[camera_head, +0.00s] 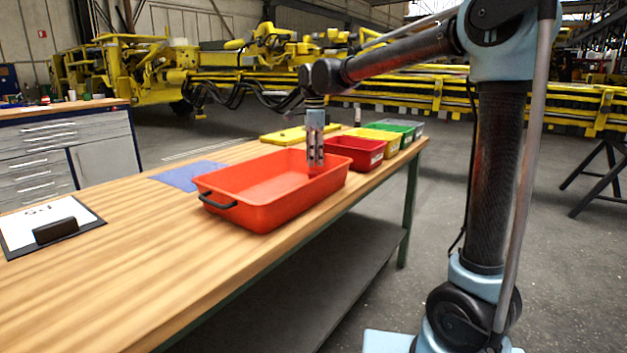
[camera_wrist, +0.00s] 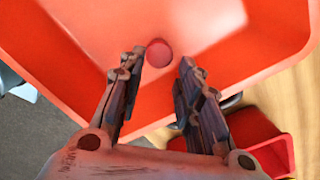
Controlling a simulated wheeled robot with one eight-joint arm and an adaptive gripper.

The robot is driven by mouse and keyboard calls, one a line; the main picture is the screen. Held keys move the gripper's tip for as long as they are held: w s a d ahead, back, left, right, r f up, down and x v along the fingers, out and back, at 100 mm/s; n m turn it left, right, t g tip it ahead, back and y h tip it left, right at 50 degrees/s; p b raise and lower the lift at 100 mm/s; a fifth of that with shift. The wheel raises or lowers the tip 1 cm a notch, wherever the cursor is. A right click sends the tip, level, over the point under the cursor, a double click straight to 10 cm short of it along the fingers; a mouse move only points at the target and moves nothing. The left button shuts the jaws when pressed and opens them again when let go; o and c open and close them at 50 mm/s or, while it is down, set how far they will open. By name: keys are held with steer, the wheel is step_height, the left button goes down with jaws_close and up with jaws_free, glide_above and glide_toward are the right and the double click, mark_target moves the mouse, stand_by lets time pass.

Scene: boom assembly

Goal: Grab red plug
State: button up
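The red plug (camera_wrist: 159,54) shows in the wrist view as a small round red disc inside the orange-red tray (camera_head: 225,217). It lies just beyond and between my fingertips, nearer the left one. My gripper (camera_wrist: 162,60) is open, with a clear gap between its fingers. In the head view my gripper (camera_head: 315,162) points down into the right end of the tray. The plug cannot be clearly told apart from the tray there. In the wrist view the tray floor (camera_wrist: 85,20) shows around the plug.
A red bin (camera_head: 355,150) stands close behind the tray, and it shows at lower right in the wrist view (camera_wrist: 265,145). Yellow (camera_head: 392,143) and green bins (camera_head: 398,126) stand beyond it. A blue sheet (camera_head: 188,176) and a clipboard (camera_head: 48,224) lie to the left. The front tabletop is clear.

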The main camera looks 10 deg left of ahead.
mark_target(313, 172)
steer(key=shift+s+a+f, duration=0.1)
steer(key=shift+f, duration=1.4)
steer(key=shift+s+a+f, duration=0.1)
steer(key=shift+f, duration=1.4)
steer(key=c, duration=0.4)
